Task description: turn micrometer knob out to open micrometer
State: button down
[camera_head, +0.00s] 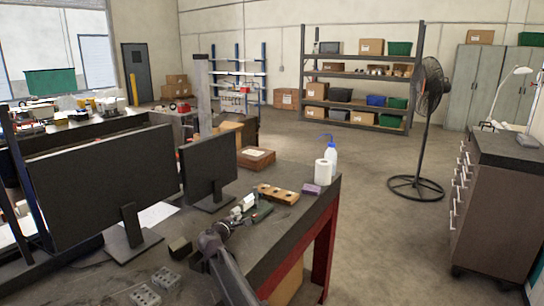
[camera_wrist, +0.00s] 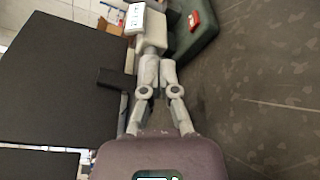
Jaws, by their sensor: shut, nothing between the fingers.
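My gripper (camera_head: 237,213) is low over the workbench, its fingers together with nothing seen between them. In the wrist view my gripper (camera_wrist: 158,70) points up the picture, its fingertips close to a pale block-like part (camera_wrist: 151,25) with a white labelled face. This may be the micrometer, but its knob and spindle cannot be made out. In the head view a small whitish thing (camera_head: 248,201) lies just beyond the fingers. Whether the fingers touch it cannot be told. A dark green item (camera_head: 262,213) lies right beside it; the wrist view shows a dark green body with a red part (camera_wrist: 194,20).
Two monitors (camera_head: 105,185) stand on the left of the bench. A wooden block with holes (camera_head: 278,194), a purple box (camera_head: 311,189), a paper roll (camera_head: 323,173) and a wash bottle (camera_head: 331,160) stand near the right edge. Grey blocks (camera_head: 168,279) lie in front.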

jog(key=shift+w+a, duration=0.2)
jog(key=shift+a, duration=0.1)
dwell(0.5)
jog(key=shift+w+a+r+p, duration=0.1)
jog(key=shift+a+r+p, duration=0.05)
jog(key=shift+r+p, duration=0.3)
dwell(0.4)
jog(key=shift+s+d+r, duration=0.2)
jog(key=shift+d, duration=0.1)
jog(key=shift+s, duration=0.1)
dwell(0.5)
jog(key=shift+s+a, duration=0.55)
jog(key=shift+s, duration=0.25)
jog(key=shift+s+a, duration=0.5)
jog(key=shift+s, duration=0.35)
jog(key=shift+s+a, duration=0.55)
jog(key=shift+s, duration=0.25)
